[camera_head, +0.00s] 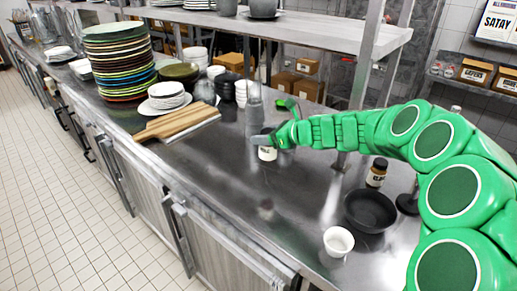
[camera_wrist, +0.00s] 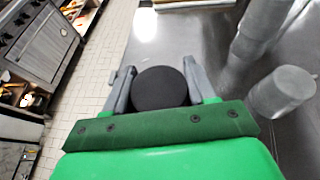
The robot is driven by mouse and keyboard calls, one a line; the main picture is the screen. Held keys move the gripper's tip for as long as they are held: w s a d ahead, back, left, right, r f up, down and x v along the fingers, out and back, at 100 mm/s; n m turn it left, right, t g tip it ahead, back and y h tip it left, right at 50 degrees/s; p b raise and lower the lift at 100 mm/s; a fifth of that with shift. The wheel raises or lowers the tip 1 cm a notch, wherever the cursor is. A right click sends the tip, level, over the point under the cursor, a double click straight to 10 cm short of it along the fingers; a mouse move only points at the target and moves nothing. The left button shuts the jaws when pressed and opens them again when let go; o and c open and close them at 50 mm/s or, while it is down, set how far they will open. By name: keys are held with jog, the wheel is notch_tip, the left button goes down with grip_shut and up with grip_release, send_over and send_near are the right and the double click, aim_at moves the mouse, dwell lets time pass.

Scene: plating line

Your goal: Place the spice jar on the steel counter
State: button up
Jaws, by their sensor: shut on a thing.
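My gripper (camera_head: 262,140) is shut on a spice jar (camera_head: 267,154), seen in the head view as a small jar with a pale label under the fingers. In the wrist view its round black lid (camera_wrist: 160,88) sits between the two grey fingers of my gripper (camera_wrist: 158,78). The jar appears held above the steel counter (camera_head: 225,165), with a blurred reflection well below it. The lid hides the jar's body in the wrist view. A second dark-lidded jar (camera_head: 376,173) stands on the counter to the right.
A wooden board (camera_head: 178,122) and stacked plates (camera_head: 118,62) are at the left. Stacked metal cups (camera_head: 254,110) stand just behind my gripper. A black bowl (camera_head: 369,211) and a white cup (camera_head: 338,241) are at the right front. The counter's front middle is clear.

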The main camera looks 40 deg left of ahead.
jog(key=w+a+f, duration=0.5)
jog(key=a+f, duration=0.1)
jog(key=f, duration=0.1)
jog(key=shift+w+a+f, duration=0.2)
jog(key=shift+w+a, duration=0.05)
jog(key=shift+w, duration=0.05)
jog(key=shift+a+f, duration=0.1)
jog(key=shift+w+a+f, duration=0.1)
jog(key=shift+f, duration=1.5)
jog(key=shift+f, duration=0.1)
jog(key=o, duration=1.4)
jog(key=shift+o, duration=0.2)
